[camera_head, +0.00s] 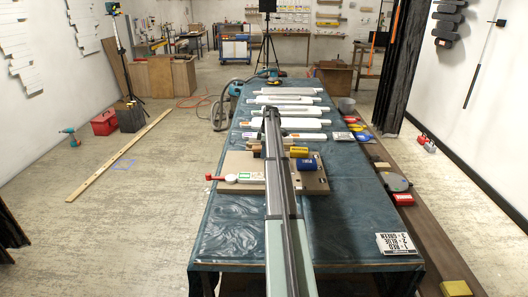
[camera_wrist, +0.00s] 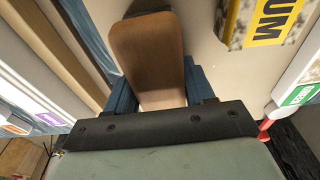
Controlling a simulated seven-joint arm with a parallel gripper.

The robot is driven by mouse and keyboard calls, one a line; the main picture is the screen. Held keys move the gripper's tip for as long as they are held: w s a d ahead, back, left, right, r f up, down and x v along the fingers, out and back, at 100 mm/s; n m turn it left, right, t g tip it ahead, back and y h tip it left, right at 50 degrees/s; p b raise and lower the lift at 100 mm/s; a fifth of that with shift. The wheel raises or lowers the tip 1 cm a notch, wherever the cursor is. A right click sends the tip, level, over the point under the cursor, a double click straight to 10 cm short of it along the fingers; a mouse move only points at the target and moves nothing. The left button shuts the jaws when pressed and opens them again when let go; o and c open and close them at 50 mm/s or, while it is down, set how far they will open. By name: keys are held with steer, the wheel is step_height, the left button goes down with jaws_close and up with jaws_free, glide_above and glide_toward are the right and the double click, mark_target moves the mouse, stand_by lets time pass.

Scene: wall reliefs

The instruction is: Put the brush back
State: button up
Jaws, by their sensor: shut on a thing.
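A brown, smooth, round-ended wooden piece (camera_wrist: 150,50), which looks like the brush's handle, fills the space between my gripper's blue fingers in the wrist view. My gripper (camera_wrist: 158,88) is shut on it. No bristles show, so I cannot tell how the brush is turned below. In the head view my own arm runs up the middle of the table and hides much of what is behind it; I cannot make out the gripper or the brush there.
A light board (camera_head: 238,163) lies mid-table, with a blue can (camera_head: 306,164) and a red-ended white tool (camera_head: 240,178) on it. Several white panels lie farther back. A yellow label (camera_wrist: 270,30) is close right in the wrist view.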

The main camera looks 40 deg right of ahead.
steer(key=shift+f, duration=0.1)
steer(key=o, duration=1)
steer(key=r, duration=0.4)
steer(key=s+d+r, duration=0.1)
steer(key=r, duration=0.7)
steer(key=shift+s+d+r, duration=0.1)
steer(key=shift+s+d, duration=0.05)
